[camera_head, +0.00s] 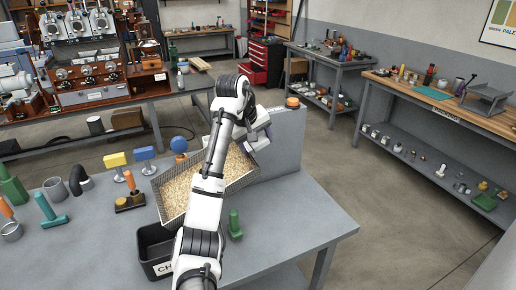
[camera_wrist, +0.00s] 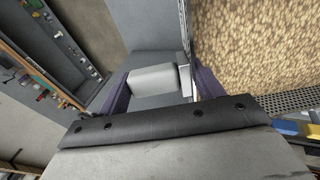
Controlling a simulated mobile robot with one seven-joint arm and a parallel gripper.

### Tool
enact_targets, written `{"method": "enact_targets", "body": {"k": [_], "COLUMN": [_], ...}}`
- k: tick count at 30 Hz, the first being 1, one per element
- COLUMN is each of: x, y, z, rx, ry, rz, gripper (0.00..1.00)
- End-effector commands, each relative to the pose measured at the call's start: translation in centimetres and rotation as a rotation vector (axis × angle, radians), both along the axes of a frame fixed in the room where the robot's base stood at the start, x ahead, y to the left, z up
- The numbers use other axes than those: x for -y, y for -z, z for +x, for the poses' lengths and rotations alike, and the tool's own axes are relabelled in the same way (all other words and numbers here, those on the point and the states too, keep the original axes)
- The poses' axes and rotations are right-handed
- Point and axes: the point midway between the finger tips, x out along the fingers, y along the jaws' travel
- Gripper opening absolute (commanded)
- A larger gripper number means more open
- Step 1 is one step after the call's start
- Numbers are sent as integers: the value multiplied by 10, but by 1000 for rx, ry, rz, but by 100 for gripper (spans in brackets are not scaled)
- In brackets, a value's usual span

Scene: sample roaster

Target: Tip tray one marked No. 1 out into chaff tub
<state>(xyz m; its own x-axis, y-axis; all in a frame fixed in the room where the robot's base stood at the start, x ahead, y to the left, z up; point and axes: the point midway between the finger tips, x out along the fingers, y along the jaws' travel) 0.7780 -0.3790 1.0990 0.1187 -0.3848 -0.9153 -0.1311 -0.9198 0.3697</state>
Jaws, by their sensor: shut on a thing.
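A metal tray (camera_head: 158,203) with perforated walls, full of tan granular material, is in the middle of the head view, partly behind my arm. No number shows on it. In the wrist view, its perforated rim (camera_wrist: 292,101) and contents are at the right. My gripper (camera_head: 254,139) is at the tray's far right end. In the wrist view, its purple fingers (camera_wrist: 160,88) are shut on a pale grey block-shaped handle (camera_wrist: 153,79) beside the tray. The black chaff tub (camera_head: 157,270), its label partly hidden, is on the table in front of the tray's near end.
A green bottle-like piece (camera_head: 235,225) stands right of my arm. Yellow and blue blocks on stands (camera_head: 116,160) and green tools (camera_head: 50,212) stand to the left. A grey upright panel (camera_head: 280,145) rises behind. The table's right front is clear.

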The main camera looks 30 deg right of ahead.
Motion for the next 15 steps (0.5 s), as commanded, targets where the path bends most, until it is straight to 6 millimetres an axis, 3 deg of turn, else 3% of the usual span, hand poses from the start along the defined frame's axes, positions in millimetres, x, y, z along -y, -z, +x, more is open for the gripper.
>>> {"method": "enact_targets", "body": {"k": [15], "x": [-22], "y": [-29], "z": [-6], "rx": [36], "ry": [-1], "rz": [-117], "gripper": [30]}}
